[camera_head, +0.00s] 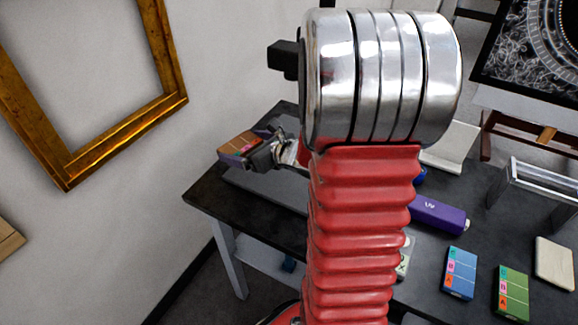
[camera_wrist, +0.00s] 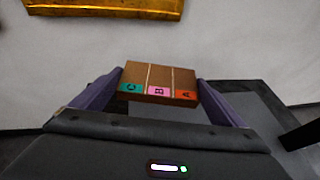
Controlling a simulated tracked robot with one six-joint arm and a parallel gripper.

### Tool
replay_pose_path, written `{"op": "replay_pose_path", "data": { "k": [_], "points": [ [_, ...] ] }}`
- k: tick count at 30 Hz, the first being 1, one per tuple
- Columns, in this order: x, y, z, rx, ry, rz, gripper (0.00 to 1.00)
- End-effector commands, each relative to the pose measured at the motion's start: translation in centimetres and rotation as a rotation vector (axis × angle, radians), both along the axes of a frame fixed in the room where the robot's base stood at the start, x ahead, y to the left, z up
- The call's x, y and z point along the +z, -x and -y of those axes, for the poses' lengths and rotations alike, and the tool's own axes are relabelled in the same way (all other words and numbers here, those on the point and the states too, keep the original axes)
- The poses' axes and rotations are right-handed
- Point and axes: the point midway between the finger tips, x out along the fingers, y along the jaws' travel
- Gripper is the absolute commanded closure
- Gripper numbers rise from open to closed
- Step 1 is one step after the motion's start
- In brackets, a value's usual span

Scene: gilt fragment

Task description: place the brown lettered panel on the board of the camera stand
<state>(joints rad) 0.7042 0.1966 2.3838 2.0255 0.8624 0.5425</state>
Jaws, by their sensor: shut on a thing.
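The brown lettered panel (camera_wrist: 158,80) is between the two purple fingers of my gripper (camera_wrist: 160,92) in the wrist view. Its lower edge carries coloured tabs with the letters C, B and A. In the head view the panel (camera_head: 238,148) is held by my gripper (camera_head: 250,150) near the far left end of the dark table, apparently above it. My gripper is shut on the panel. I cannot identify the camera stand or its board for certain; my red arm hides the middle of the head view.
The dark table (camera_head: 215,195) holds a blue lettered panel (camera_head: 459,273), a green lettered panel (camera_head: 512,292), a purple box (camera_head: 438,214), a cream block (camera_head: 554,262) and a clear stand (camera_head: 530,190). A gilt frame (camera_head: 125,130) hangs on the left wall. An easel (camera_head: 525,140) stands at right.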

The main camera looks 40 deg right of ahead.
Motion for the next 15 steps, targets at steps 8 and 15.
{"op": "replay_pose_path", "data": {
  "k": [8,15],
  "points": [
    [1.1,4.5,7.8,-0.115,0.002,-0.003,0.30],
    [1.5,7.2,11.2,-0.168,0.002,-0.009,0.30]
  ]
}}
